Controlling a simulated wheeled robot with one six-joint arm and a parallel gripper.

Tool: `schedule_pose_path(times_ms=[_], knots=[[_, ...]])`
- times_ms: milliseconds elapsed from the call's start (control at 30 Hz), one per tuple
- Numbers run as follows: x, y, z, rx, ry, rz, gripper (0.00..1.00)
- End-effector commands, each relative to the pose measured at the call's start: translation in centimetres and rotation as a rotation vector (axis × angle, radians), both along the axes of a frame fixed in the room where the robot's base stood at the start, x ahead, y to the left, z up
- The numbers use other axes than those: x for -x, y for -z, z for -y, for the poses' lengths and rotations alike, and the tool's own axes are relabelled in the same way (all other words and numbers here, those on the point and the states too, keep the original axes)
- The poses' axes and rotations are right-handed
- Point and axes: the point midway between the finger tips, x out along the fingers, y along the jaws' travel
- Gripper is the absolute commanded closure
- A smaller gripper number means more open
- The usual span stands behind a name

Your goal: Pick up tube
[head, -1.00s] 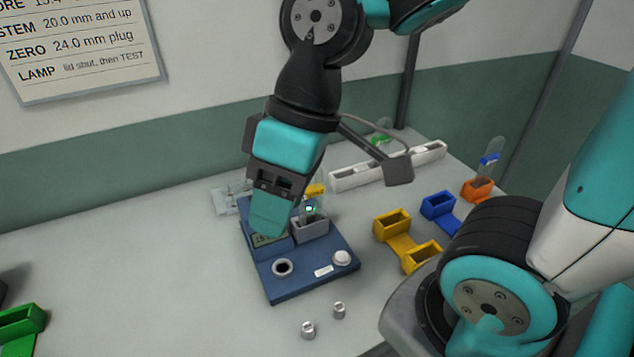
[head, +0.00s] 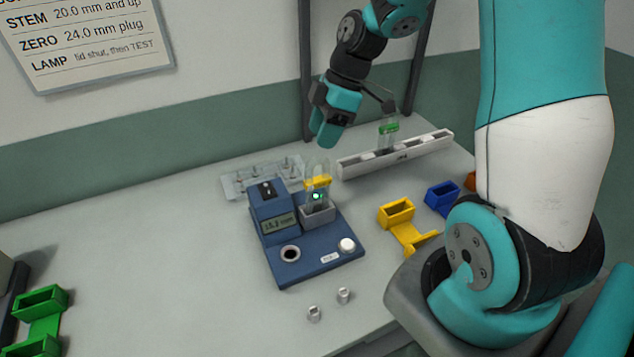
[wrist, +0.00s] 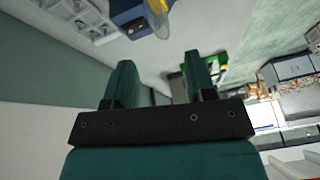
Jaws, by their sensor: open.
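A clear tube with a yellow band (head: 317,182) stands upright in the grey holder (head: 318,215) of a blue tester (head: 290,268). A green light glows by it. A second clear tube with a green band (head: 388,127) stands in a white rack (head: 433,146) at the back. My gripper (head: 322,138) is in the air above and behind the yellow-banded tube, apart from both tubes. In the wrist view my gripper's two teal fingers (wrist: 160,72) are spread with nothing between them. The yellow-banded tube (wrist: 157,17) shows beyond the fingers at the top edge.
A pale tray with pegs (head: 235,186) lies behind the tester. Yellow (head: 397,213) and blue (head: 441,197) holders stand to the right, a green holder (head: 38,303) at far left. Two small metal plugs (head: 314,314) lie in front. The table's left middle is clear.

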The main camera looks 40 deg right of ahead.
Motion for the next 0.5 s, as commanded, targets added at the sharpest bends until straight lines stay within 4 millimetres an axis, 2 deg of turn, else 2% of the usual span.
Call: schedule_pose_path(times_ms=[133,367,500], knots=[[-0.1,2.1,-1.0,-0.001,-0.002,-0.003,0.49],[-0.1,3.6,-1.6,0.000,0.000,-0.002,0.49],[0.1,5.2,-2.4,-0.002,-0.001,-0.007,0.49]])
